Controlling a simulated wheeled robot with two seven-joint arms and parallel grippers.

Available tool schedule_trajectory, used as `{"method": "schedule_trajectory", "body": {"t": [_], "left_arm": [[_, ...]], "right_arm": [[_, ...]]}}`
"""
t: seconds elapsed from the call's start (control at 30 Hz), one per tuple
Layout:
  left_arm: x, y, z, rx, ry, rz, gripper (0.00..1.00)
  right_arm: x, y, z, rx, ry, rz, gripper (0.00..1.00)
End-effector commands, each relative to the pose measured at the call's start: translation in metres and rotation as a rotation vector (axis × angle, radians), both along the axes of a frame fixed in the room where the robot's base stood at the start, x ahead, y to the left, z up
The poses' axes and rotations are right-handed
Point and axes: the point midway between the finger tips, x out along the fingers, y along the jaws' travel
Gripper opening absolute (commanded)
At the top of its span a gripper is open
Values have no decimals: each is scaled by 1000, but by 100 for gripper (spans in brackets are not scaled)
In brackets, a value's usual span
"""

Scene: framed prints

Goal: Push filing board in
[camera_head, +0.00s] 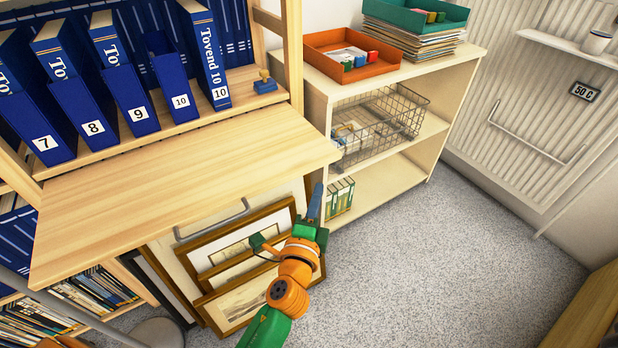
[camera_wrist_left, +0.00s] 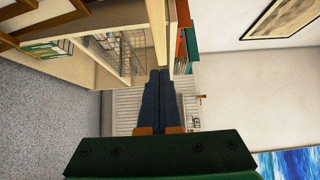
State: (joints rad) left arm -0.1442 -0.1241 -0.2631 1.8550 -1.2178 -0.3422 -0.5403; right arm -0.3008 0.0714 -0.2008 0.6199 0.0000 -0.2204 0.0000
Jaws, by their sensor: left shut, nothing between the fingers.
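The filing board (camera_head: 185,185) is a pale wooden panel that sticks out from the shelf unit below the row of blue binders. A grey metal handle (camera_head: 212,222) shows below its front edge. My left gripper (camera_head: 316,196) is just off the board's front right corner, with its dark blue fingers pointing up and away. It is shut and empty. In the left wrist view its fingers (camera_wrist_left: 158,100) lie together, with the white shelf unit beyond. I cannot tell whether they touch the board. My right gripper is not in view.
Framed prints (camera_head: 240,255) lean beneath the board, behind my left arm. A low white shelf unit (camera_head: 405,175) with a wire basket (camera_head: 385,125) and an orange tray (camera_head: 350,52) stands to the right. Blue binders (camera_head: 130,98) stand behind the board. The grey carpet at right is clear.

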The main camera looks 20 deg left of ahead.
Motion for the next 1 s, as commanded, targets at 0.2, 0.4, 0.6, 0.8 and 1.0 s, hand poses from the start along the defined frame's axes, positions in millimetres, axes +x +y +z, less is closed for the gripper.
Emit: {"method": "schedule_trajectory", "body": {"t": [0.2, 0.4, 0.6, 0.8, 1.0], "left_arm": [[25, 23, 1, 2, 0, 0, 0], [32, 31, -1, -2, 1, 0, 0], [32, 31, -1, -2, 1, 0, 0], [35, 34, -1, -1, 0, 0, 0], [53, 56, 1, 2, -3, 3, 0]], "right_arm": [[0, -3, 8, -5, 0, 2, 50], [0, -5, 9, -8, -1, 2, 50], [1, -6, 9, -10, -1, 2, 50], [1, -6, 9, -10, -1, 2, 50], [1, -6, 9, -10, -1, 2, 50]]}}
